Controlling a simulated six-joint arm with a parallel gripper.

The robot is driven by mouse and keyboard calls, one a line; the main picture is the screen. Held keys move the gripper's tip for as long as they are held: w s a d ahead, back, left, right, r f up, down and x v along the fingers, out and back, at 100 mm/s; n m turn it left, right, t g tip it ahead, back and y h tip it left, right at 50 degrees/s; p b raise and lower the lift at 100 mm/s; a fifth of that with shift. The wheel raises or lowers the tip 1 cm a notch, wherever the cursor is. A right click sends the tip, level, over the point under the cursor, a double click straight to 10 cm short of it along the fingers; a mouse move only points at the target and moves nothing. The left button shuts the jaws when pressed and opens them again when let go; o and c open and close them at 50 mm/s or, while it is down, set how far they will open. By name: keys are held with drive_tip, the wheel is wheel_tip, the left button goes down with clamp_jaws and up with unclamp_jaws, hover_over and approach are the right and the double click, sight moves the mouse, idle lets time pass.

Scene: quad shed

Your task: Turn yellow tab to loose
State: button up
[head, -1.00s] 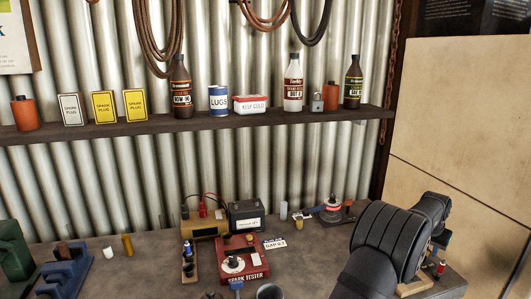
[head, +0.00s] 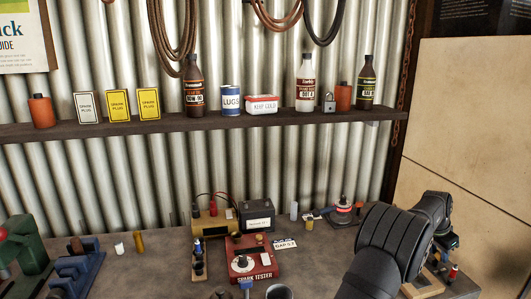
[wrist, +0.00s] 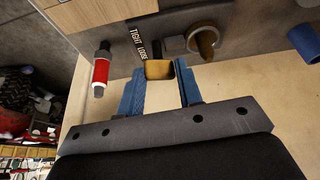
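The yellow tab (wrist: 160,70) shows in the wrist view as a small tan-yellow block at the edge of a dark fixture. A dark strip lettered TIGHT and LOOSE (wrist: 138,42) runs beside it, with the LOOSE end nearer the tab. My gripper (wrist: 160,76) has blue fingers standing apart, one on each side of the tab. A gap shows on both sides, so the gripper looks open and not closed on it. In the head view my dark arm hides the gripper and the tab at the right.
In the wrist view, a red-and-white cylinder (wrist: 102,68) stands left of the fingers, a brass-coloured knob (wrist: 204,40) above right, and a blue cylinder (wrist: 305,43) farther right. In the head view, the red spark tester (head: 252,262) and a battery (head: 257,215) stand left of my arm.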

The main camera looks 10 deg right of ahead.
drive_tip(key=o, duration=0.5)
drive_tip(key=shift+c, duration=0.2)
